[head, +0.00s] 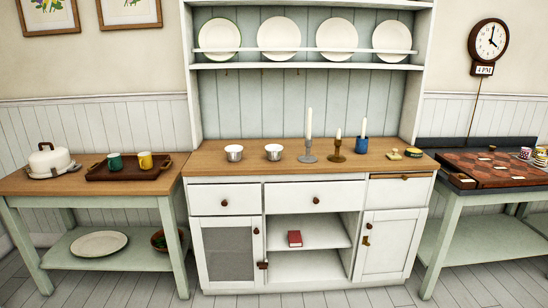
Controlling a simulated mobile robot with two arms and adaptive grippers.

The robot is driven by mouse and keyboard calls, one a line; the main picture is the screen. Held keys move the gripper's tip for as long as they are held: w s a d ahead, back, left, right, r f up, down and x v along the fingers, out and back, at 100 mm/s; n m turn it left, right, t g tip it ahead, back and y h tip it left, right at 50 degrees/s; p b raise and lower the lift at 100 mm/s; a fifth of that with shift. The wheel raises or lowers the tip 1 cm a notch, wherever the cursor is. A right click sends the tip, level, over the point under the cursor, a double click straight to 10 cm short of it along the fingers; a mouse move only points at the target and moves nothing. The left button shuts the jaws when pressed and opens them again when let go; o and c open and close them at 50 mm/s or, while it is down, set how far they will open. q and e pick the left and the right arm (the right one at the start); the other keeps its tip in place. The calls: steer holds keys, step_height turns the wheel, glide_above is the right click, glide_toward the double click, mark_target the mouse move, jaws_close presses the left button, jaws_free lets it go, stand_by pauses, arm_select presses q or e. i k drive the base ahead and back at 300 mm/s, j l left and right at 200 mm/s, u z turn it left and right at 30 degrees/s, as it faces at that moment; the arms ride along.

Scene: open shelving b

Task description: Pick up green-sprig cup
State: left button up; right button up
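I cannot single out a green-sprig cup for sure. Small patterned cups stand at the right edge of the picture on the right table. One cup (525,153) has a reddish check or pattern. Another pale cup (541,161) is partly cut off by the frame edge, and its pattern is too small to read. A plain dark green mug (115,162) stands on the wooden tray on the left table, with no sprig visible on it. Neither of my grippers is in view.
The hutch counter (275,165) holds two white bowls, candlesticks and a blue holder (361,145) with a candle. A yellow mug (145,160) shares the tray (96,173). A domed white dish (51,160) stands left. A dark red patterned board (492,176) covers much of the right table.

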mark_target(273, 152)
steer(key=i+l, duration=0.35)
steer(key=i, duration=0.2)
steer(key=i+l, duration=0.4)
steer(key=i, duration=0.2)
steer(key=i+l, duration=0.35)
steer(key=i, duration=0.2)
